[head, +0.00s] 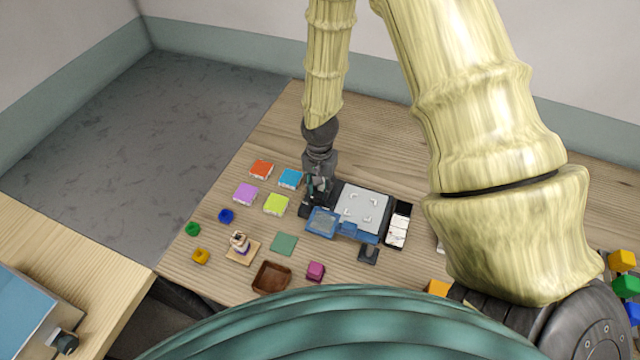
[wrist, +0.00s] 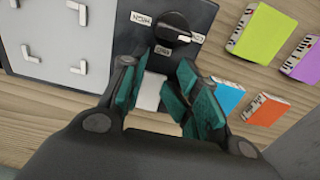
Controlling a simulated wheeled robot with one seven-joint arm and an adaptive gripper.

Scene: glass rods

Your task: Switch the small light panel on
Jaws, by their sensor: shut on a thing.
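The light panel (head: 362,207) lies flat on the wooden table, with a pale plate and white corner marks. Its dark left part carries a round black knob (wrist: 172,27) with small white labels around it. My gripper (head: 317,190) is over this dark left part. In the wrist view my gripper (wrist: 157,80) has its teal fingers closed in on a pale piece (wrist: 148,95) at the panel's corner. The knob is in clear view just beyond the fingertips. The fingers partly hide the pale piece, and I cannot tell exactly what it is. The plate does not look lit.
A blue clear piece (head: 322,222) lies at the panel's front edge, and a black tray with white slides (head: 398,230) stands at its right. Coloured blocks, including a lime one (head: 276,204), lie to the left. A brown tray (head: 271,278) is nearer me.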

